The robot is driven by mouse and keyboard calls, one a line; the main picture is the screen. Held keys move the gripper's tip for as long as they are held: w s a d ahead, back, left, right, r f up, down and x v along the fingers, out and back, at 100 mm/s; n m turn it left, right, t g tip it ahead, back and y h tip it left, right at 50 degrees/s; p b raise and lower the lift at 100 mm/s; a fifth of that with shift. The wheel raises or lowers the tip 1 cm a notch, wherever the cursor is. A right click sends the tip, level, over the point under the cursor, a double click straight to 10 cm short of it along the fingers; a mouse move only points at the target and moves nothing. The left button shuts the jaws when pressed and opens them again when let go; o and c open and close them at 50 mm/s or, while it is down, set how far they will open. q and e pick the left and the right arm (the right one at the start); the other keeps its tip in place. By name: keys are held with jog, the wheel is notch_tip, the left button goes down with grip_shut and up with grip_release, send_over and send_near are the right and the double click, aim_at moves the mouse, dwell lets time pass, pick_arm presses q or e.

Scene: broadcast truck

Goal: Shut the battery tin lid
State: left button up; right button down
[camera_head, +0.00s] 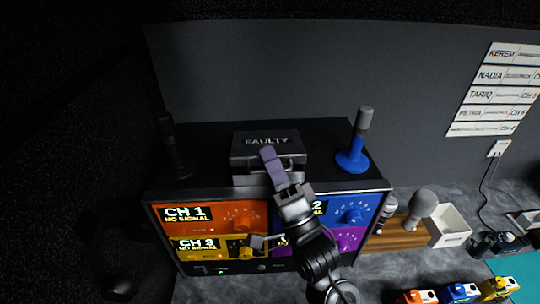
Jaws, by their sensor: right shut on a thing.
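A dark grey box marked FAULTY (243,146) sits on top of the black equipment rack, near its middle. No thing in view is clearly labelled as a battery tin, and I cannot tell whether this box's lid is fully down. My right gripper (283,181) is in front of the box, its arm coming up from below. It is shut on a slim purple-grey piece (272,164), which overlaps the box's front in the picture. Whether the piece touches the box is unclear. The gripper and piece hide part of the box's front. My left gripper is out of view.
The rack (205,160) has orange, blue, yellow and purple channel panels. A blue-based upright (352,160) stands at its right and a dark one (171,145) at its left. An open white box (450,225), microphones (422,203) and coloured items (459,292) lie to the right.

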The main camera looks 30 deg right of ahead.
jog(key=shift+s+a+r+y, duration=0.15)
jog(key=shift+s+a+y, duration=0.1)
jog(key=shift+a+y, duration=0.05)
jog(key=c, duration=1.5)
grip_release()
jog(key=shift+c, duration=0.2)
jog(key=shift+o, duration=0.3)
jog(key=shift+s, duration=0.1)
jog(key=shift+f, duration=0.3)
